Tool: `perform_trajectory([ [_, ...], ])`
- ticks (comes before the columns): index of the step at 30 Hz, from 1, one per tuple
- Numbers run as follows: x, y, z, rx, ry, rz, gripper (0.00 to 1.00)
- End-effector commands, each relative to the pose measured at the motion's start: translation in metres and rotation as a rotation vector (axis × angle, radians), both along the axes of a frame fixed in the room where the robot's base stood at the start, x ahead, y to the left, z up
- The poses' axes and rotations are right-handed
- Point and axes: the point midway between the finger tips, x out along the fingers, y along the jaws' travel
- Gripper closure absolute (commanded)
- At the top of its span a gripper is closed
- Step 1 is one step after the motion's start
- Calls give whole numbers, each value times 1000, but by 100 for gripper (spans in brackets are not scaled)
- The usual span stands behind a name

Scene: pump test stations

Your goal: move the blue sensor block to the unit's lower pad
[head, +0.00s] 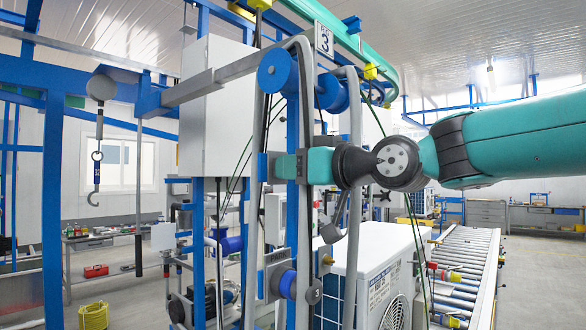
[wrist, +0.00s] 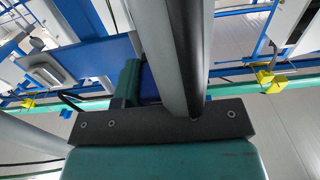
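My gripper (head: 281,166) reaches in from the right at the blue frame, behind a grey tube in the head view. The blue sensor block (head: 262,167) shows as a small blue piece just left of the gripper. In the wrist view the block (wrist: 149,84) lies against the inner face of a teal finger (wrist: 130,83). The other finger is hidden behind the grey tube (wrist: 178,55). A labelled grey plate (head: 278,257), seemingly the lower pad, is on the frame well below the gripper. No block of this kind shows clearly on it.
The grey tubes (head: 304,110) run close beside my gripper. A white outdoor unit (head: 375,265) stands below my arm, with a roller conveyor (head: 470,260) to its right. A hook (head: 96,180) hangs at left. A blue round part (head: 287,284) sits by the labelled plate.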

Motion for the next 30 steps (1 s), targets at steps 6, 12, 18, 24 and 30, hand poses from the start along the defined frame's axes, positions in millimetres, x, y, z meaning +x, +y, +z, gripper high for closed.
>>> perform_trajectory([
  [6, -1, -1, 0, 1, -1, 0, 100],
  [12, -5, -7, 0, 1, -2, -1, 100],
  [18, -10, -14, -1, 1, -2, 0, 100],
  [24, -15, -20, -1, 0, -1, -1, 100],
  [30, -20, -26, -1, 1, -1, 0, 100],
])
